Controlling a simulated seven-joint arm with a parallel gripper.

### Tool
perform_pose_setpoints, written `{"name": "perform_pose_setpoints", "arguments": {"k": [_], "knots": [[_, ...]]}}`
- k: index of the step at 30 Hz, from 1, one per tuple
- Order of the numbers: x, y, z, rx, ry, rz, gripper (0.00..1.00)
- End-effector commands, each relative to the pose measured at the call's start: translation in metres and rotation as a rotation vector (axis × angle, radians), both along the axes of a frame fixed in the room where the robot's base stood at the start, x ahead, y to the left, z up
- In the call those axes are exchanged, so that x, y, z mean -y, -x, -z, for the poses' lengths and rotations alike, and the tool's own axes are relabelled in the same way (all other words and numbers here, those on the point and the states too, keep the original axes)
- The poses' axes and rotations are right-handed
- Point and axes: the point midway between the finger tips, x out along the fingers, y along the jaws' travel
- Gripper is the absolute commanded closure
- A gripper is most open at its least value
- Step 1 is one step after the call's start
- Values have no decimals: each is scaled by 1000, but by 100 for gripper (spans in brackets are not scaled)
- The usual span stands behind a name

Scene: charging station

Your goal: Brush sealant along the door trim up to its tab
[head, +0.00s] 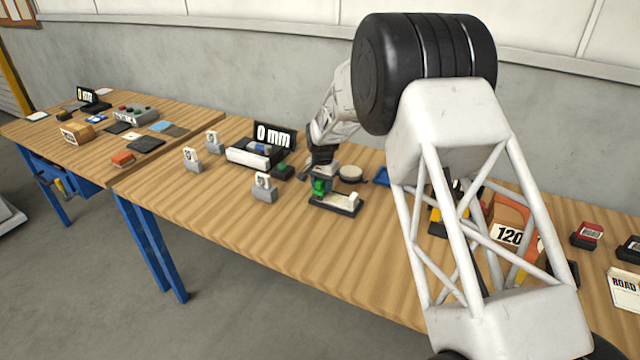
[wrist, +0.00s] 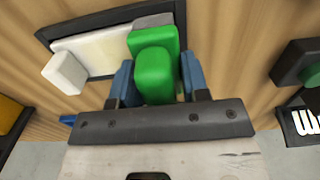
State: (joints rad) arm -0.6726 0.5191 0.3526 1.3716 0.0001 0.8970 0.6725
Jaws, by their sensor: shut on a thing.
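My gripper (head: 319,178) is low over the middle right of the main bench. Its blue fingers (wrist: 157,80) are shut on a green block-shaped tool, likely the brush (wrist: 155,72), which also shows in the head view (head: 319,188). The white door trim (wrist: 95,52) lies in a dark-edged base just beyond the fingers, and its raised white tab (wrist: 64,73) is at the left end in the wrist view. In the head view the trim (head: 335,203) has this tab at its right end. The green tool is over the trim's other end; its bristles and any contact are hidden.
A black stand with a "0 mm" display (head: 273,137) and several grey numbered blocks (head: 264,188) stand to the left. A round tin (head: 350,173) and a blue tray (head: 383,177) are close behind. The bench in front of the trim is clear.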

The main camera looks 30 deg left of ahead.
Motion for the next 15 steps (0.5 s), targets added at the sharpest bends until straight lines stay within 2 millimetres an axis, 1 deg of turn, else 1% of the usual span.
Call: {"name": "perform_pose_setpoints", "arguments": {"k": [9, 15], "knots": [[21, -1, -1, 0, 0, 1, 77], [32, 0, -1, 0, 0, 0, 77]]}}
